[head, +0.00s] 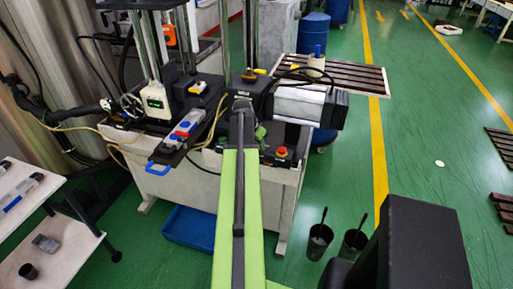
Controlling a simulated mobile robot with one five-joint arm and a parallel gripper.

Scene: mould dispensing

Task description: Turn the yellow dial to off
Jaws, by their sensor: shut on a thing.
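My gripper (242,104) is the small dark end of my green arm, reaching over the front of the machine's bench. It is shut at a small yellow patch, which looks like the yellow dial (243,93). The arm end covers most of that spot, so which way the dial points cannot be seen.
A silver motor (299,102) stands close on the right of my gripper. A red button (281,151) is at the bench's front. A blue-handled tray (185,131) juts out on the left. Two black buckets (319,243) (353,246) stand on the floor.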

